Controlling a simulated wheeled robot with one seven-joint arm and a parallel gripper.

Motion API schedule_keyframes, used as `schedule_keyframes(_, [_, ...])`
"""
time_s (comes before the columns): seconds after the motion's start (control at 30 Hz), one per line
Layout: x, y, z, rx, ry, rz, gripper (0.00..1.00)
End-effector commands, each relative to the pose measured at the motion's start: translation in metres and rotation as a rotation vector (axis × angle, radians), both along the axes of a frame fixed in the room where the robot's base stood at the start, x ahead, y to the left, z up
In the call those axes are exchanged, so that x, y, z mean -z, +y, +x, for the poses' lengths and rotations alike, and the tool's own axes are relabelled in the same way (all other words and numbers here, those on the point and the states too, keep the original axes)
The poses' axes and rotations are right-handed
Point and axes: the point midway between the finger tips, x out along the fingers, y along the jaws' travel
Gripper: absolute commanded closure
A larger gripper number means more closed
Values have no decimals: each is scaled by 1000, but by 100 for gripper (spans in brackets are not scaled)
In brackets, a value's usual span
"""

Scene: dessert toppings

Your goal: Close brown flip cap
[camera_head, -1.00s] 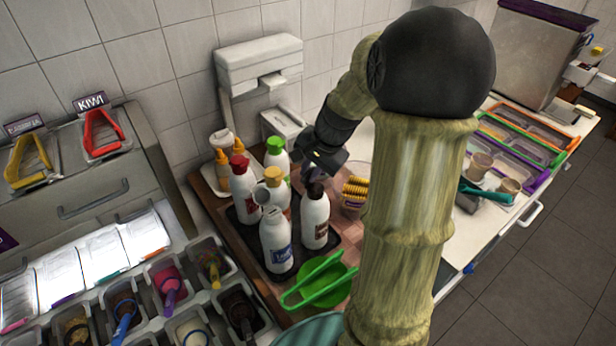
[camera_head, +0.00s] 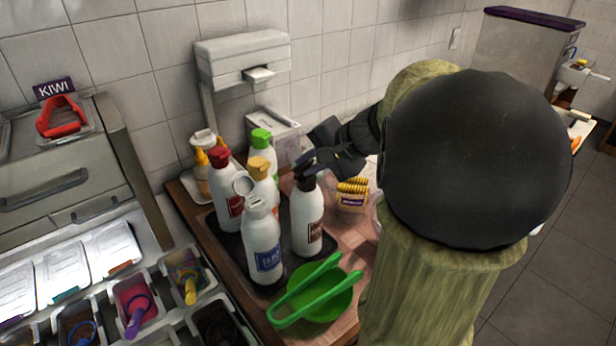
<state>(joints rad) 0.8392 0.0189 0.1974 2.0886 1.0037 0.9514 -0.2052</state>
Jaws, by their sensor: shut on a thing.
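The white bottle with a brown label (camera_head: 307,225) stands upright on a dark mat among other bottles. Its dark brown flip cap (camera_head: 307,182) is at the top. My gripper (camera_head: 306,163) comes from the right and is at the cap, shut on its upper part. The dark fingers and the dark cap blend together, so the lid's exact angle is hard to tell. My large arm link covers the right side of the view.
Bottles with red (camera_head: 219,157), yellow (camera_head: 259,166), green (camera_head: 261,138) and white (camera_head: 258,205) caps stand close by on the left. The white cap's round lid is raised. A green bowl with tongs (camera_head: 318,297) lies in front. A wafer pack (camera_head: 352,195) is right.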

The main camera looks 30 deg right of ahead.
Motion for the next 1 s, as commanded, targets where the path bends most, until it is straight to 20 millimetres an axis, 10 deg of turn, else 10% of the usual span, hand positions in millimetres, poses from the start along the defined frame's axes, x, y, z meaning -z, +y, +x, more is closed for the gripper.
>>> schedule_keyframes(0.83, [4,-3,-4,1,-79,50,100])
schedule_keyframes(0.9, [4,-3,-4,1,-79,50,72])
schedule_keyframes(1.0, [4,-2,-4,1,-79,50,63])
